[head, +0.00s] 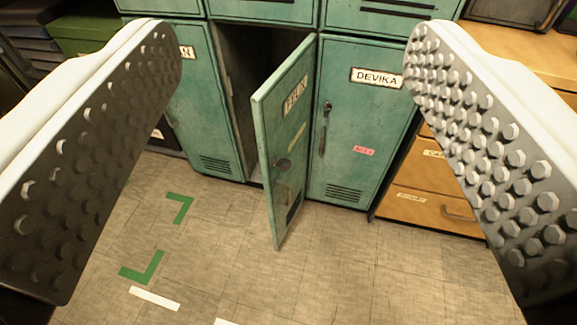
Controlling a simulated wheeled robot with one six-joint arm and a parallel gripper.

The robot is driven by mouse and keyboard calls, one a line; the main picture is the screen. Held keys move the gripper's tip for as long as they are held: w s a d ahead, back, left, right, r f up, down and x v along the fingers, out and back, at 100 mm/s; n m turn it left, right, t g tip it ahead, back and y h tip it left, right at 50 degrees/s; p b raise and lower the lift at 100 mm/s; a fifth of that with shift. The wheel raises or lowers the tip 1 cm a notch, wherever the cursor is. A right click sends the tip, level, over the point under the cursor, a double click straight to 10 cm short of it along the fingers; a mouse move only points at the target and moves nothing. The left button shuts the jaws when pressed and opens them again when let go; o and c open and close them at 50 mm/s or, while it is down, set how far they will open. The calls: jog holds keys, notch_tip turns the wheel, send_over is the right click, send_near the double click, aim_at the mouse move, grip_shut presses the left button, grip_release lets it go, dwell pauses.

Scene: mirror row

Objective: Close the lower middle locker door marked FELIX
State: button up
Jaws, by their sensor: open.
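The green locker door marked FELIX (278,145) stands open, swung out toward me from the lower middle locker. Its name plate, a round lock and a handle show on its face. The dark locker opening (240,85) is at its left. My gripper (290,65) is open and empty, its two studded fingers wide apart at the left and right of the picture. The door appears between the fingers, farther away, and I see no contact with it.
The DEVIKA locker door (362,120) is shut at the right, and another shut locker door (197,110) is at the left. Wooden drawers (430,195) stand farther right. The tiled floor (340,270) is clear, with green corner marks (180,207) and white tape (154,298).

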jog(key=w+f+m+g, duration=0.1)
jog(key=w, duration=0.1)
jog(key=w+d+f+m+g, duration=0.1)
jog(key=w+f, duration=0.1)
jog(key=w+f+m+g, duration=0.1)
jog(key=w+f, duration=0.1)
jog(key=shift+w+d+f+m, duration=0.15)
jog(key=shift+w+d+m, duration=0.1)
jog(key=shift+m, duration=0.15)
grip_shut()
jog(key=w+d+f+m+g, duration=0.2)
jog(key=w+f+m+g, duration=0.35)
jog(key=w+f, duration=0.35)
jog(key=m+g+y, duration=0.5)
jog(key=m+y, duration=0.3)
jog(key=m, duration=0.6)
send_near(268, 162)
notch_tip(268, 162, down, 4)
jog(key=shift+n, duration=0.25)
jog(key=shift+w+a+f, duration=0.1)
jog(key=shift+w+a, duration=0.2)
jog(key=shift+a, duration=0.3)
jog(key=shift+w+a, duration=0.3)
jog(key=shift+a, duration=0.3)
jog(key=shift+w+a, duration=0.35)
jog(key=shift+a, duration=0.25)
